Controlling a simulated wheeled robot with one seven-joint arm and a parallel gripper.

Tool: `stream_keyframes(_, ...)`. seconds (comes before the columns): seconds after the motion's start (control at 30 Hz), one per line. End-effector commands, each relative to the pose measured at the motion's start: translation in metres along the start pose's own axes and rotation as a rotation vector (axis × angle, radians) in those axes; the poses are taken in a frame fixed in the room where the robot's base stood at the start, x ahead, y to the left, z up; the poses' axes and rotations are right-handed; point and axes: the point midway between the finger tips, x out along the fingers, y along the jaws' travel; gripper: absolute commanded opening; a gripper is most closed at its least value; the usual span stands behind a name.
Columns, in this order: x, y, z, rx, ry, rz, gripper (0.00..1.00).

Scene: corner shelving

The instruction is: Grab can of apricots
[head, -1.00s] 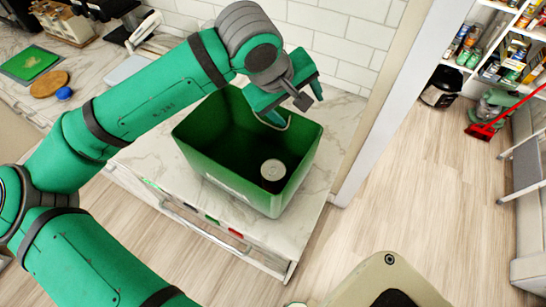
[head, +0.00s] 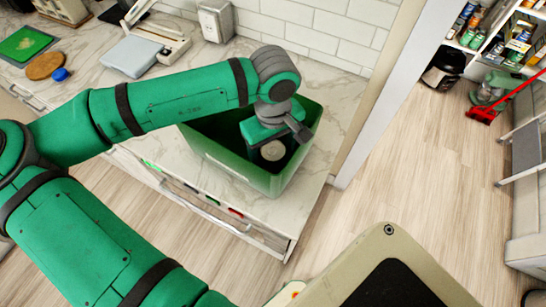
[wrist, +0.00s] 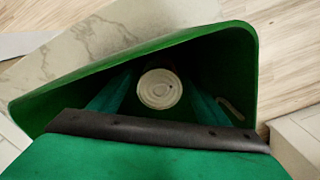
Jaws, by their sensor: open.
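A can (head: 273,151) with a pale, ringed lid stands upright inside a green bin (head: 232,162) on the counter. Its label is hidden, so I cannot tell that it holds apricots. My gripper (head: 268,138) is lowered into the bin, right at the can. In the wrist view the can's lid (wrist: 159,89) shows between my two green fingers, one on each side. My gripper is open; I cannot tell whether a finger touches the can.
The bin's walls (wrist: 251,60) rise close around my gripper. The bin sits on a marble counter (head: 345,105) near a tiled wall. Stocked shelves (head: 520,40) stand at the far right.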

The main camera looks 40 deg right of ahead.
Motion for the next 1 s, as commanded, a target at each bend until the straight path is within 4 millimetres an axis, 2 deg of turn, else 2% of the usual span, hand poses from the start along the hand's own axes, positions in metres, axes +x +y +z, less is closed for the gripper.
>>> stream_keyframes(0.1,0.018,-0.001,0.001,0.001,0.0,-0.002,0.7)
stream_keyframes(0.23,0.032,0.0,0.001,0.0,0.0,-0.001,0.7)
stream_keyframes(0.53,0.037,0.0,0.0,-0.001,0.001,0.001,0.7)
stream_keyframes(0.57,0.037,0.0,0.0,-0.001,0.001,0.001,0.67)
stream_keyframes(0.7,0.037,0.0,0.0,-0.001,0.001,0.001,0.34)
stream_keyframes(0.8,0.037,0.0,0.0,-0.001,0.002,0.001,0.15)
stream_keyframes(1.0,0.037,0.0,0.0,-0.001,0.002,0.001,0.15)
